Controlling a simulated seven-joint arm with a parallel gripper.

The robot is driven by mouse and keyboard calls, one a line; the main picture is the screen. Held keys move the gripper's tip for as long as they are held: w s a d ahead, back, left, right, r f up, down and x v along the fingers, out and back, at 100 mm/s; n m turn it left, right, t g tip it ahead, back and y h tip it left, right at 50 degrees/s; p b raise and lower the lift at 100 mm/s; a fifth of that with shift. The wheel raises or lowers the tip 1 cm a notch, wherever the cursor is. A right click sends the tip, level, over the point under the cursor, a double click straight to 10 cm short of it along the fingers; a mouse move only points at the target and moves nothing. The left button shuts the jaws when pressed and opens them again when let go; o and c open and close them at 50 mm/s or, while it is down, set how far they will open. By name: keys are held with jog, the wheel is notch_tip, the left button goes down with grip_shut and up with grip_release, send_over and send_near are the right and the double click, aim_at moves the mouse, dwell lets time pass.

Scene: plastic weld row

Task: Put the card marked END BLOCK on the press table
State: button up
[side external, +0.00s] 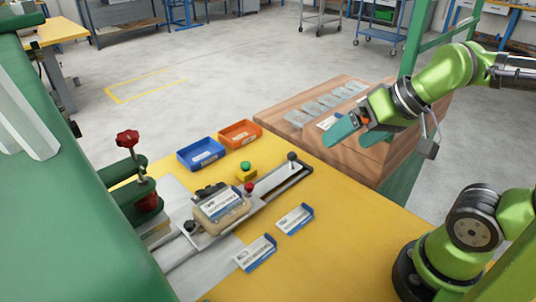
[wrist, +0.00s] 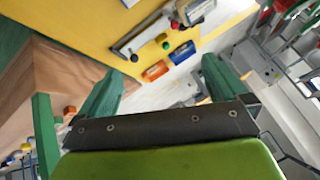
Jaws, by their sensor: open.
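My gripper (side external: 345,129) is open, with green fingers, above the front of the wooden surface at right. In the wrist view, the two spread fingers (wrist: 160,82) have nothing between them. A small white card (side external: 327,122) shows beside a fingertip; I cannot tell whether they touch. Two white-and-blue cards, one nearer (side external: 256,253) and one farther (side external: 295,218), lie on the yellow table (side external: 345,218). Another card (side external: 222,204) sits on the tan block in the metal fixture. No lettering is readable, so I cannot tell which card says END BLOCK.
A blue bin (side external: 201,154) and an orange bin (side external: 240,134) stand at the yellow table's back edge. A green button on a yellow box (side external: 246,170) and a rail with a black knob (side external: 291,158) are nearby. Several grey plates (side external: 330,102) lie on the wooden surface. A green press stands left.

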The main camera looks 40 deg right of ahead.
aim_at(236, 188)
jog(key=shift+c, duration=0.3)
